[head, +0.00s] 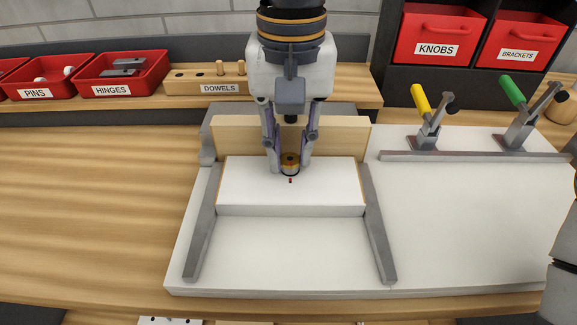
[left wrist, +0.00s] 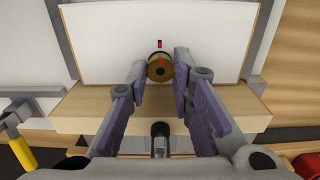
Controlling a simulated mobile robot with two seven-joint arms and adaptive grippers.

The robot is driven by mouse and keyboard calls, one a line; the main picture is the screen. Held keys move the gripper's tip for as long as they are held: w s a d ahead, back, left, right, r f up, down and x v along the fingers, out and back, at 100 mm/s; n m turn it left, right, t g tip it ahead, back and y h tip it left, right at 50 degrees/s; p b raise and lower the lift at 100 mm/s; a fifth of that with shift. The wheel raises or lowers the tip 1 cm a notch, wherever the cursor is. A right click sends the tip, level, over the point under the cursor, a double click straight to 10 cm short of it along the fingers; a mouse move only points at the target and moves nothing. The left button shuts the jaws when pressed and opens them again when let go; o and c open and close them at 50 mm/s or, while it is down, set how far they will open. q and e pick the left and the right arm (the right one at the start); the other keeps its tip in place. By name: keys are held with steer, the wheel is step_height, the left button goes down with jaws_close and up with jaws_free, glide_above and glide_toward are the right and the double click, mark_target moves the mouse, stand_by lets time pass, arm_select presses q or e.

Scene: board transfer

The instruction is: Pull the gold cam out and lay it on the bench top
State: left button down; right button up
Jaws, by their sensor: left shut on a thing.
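My left gripper (head: 289,168) comes down from above and is shut on the cam. In the left wrist view, the cam (left wrist: 160,68) sits between the two purple-padded fingertips (left wrist: 161,72). The white board (head: 245,184) lies under it, with a small red mark just in front of the cam. I cannot tell whether the cam is still seated in the board or just clear of it. My right gripper is not in view.
Grey rails (head: 203,225) flank the board on a white base panel (head: 290,250). Toggle clamps with yellow (head: 420,98) and green (head: 512,91) handles stand at right. Red bins (head: 125,75) and a dowel block (head: 205,84) are behind. The wooden bench top (head: 90,200) is clear at left.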

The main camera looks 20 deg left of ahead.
mark_target(290, 159)
arm_select(q)
steer(key=shift+r, duration=0.55)
steer(key=shift+r, duration=2.25)
